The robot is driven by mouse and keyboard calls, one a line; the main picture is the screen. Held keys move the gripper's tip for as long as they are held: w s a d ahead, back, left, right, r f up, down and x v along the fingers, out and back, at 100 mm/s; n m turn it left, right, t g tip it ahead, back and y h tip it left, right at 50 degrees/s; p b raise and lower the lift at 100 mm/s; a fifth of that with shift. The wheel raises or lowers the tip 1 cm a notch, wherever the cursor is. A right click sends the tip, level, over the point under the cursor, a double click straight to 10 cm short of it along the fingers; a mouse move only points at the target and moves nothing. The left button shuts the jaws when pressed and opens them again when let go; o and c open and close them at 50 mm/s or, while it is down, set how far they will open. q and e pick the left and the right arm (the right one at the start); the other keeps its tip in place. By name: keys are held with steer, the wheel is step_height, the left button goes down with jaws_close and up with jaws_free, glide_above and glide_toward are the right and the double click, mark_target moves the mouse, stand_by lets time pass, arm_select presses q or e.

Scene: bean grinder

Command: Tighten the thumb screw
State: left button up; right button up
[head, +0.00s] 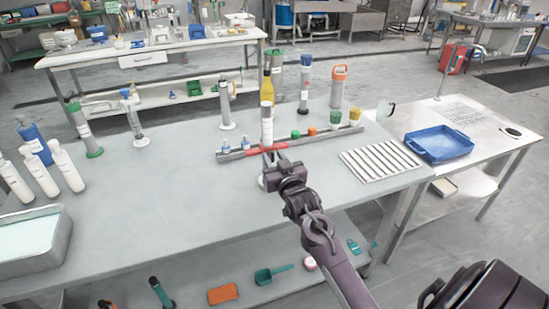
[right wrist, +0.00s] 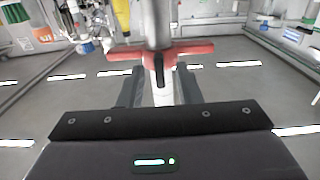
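A slim grey-white upright grinder (head: 267,122) stands near the middle of the bench. A red two-winged bar (head: 254,153), which looks like the thumb screw, crosses its lower part. In the right wrist view the red bar (right wrist: 190,50) lies level across the picture, with a short black pin below its middle. My right gripper (head: 272,157) is right in front of the grinder. In the right wrist view its dark fingers (right wrist: 158,80) stand apart, with a pale shaft between them and gaps at both sides. Contact with the red bar cannot be told. My left gripper is not in view.
A grey rail (head: 235,153) with small bottles and coloured caps runs behind the gripper. A slatted white rack (head: 380,161) and a blue tray (head: 438,147) are to the right. White bottles (head: 68,168) and a metal basin (head: 35,240) are at left. The left-centre bench is clear.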

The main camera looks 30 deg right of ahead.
jaws_close()
steer(key=shift+m, duration=0.3)
steer(key=m+p, duration=0.2)
steer(key=m, duration=0.1)
steer(key=shift+r, duration=0.1)
steer(key=m+p, duration=0.1)
steer(key=m, duration=0.3)
steer(key=shift+d+m+p, duration=0.1)
steer(key=shift+m+p, duration=0.2)
steer(key=shift+p, duration=0.05)
steer(key=m+p, duration=0.1)
steer(key=m, duration=0.3)
steer(key=shift+p, duration=0.35)
steer(key=shift+f+m+p, duration=0.15)
steer(key=shift+m+p, duration=0.15)
steer(key=shift+m, duration=0.7)
steer(key=shift+f+m+p, duration=0.1)
steer(key=shift+m+p, duration=0.2)
steer(key=shift+m, duration=0.7)
